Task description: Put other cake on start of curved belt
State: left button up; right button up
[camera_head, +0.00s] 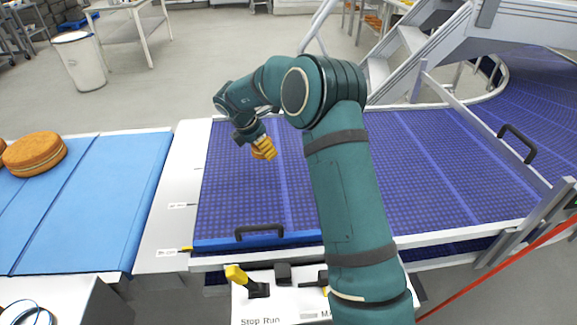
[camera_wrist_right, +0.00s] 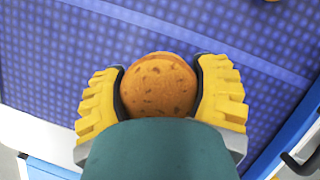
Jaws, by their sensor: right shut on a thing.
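My right gripper (camera_head: 263,148) hangs over the purple-blue curved belt (camera_head: 240,195), near its left end. In the right wrist view its yellow fingers (camera_wrist_right: 160,95) are shut on a round brown cake (camera_wrist_right: 158,84) with darker spots. The cake lies between the fingers with the belt behind it; whether it touches the belt I cannot tell. Another round cake (camera_head: 35,153) sits on the light-blue belt at the left, with part of one more (camera_head: 2,146) at the picture edge. My left gripper is out of view.
A white strip (camera_head: 178,190) separates the light-blue belt (camera_head: 125,190) from the curved belt. A black handle (camera_head: 258,231) stands at the curved belt's front edge, above a control box with a yellow switch (camera_head: 237,274). Metal stairs (camera_head: 410,40) rise behind.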

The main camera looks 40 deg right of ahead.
aim_at(268, 171)
notch_tip(268, 171, down, 8)
jog(key=shift+r+b, duration=0.15)
jog(key=shift+b, duration=0.5)
jog(key=o, duration=0.9)
jog(key=shift+c, duration=0.2)
jog(key=p+v, duration=0.2)
jog(key=v, duration=1)
